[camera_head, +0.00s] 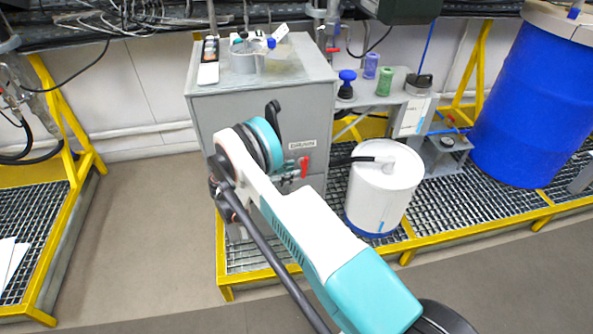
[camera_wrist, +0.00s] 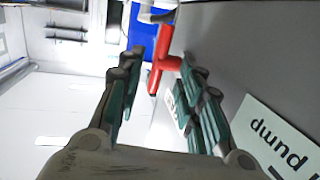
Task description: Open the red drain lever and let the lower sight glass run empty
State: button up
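The red drain lever (camera_head: 304,167) sits on the front of the grey cabinet (camera_head: 318,115), below a label that seems to read DRAIN (camera_head: 302,145). In the wrist view the red lever (camera_wrist: 163,61) shows ahead, between the two fingers in the picture. My gripper (camera_wrist: 161,75) is open, with a finger on each side of the lever's line; I see no clear contact. In the head view my arm hides most of the gripper. I cannot make out the lower sight glass in either view.
A white drum (camera_head: 385,190) with a dark hose stands right of the cabinet on the yellow-edged grating (camera_head: 420,222). A large blue barrel (camera_head: 530,105) stands farther right. A white label (camera_wrist: 280,138) is on the cabinet face. The floor at left (camera_head: 140,220) is clear.

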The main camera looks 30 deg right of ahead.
jog(key=a+r, duration=0.1)
jog(key=a, duration=0.7)
jog(key=shift+w+a, duration=0.15)
jog(key=shift+w, duration=0.2)
jog(key=shift+c, duration=0.3)
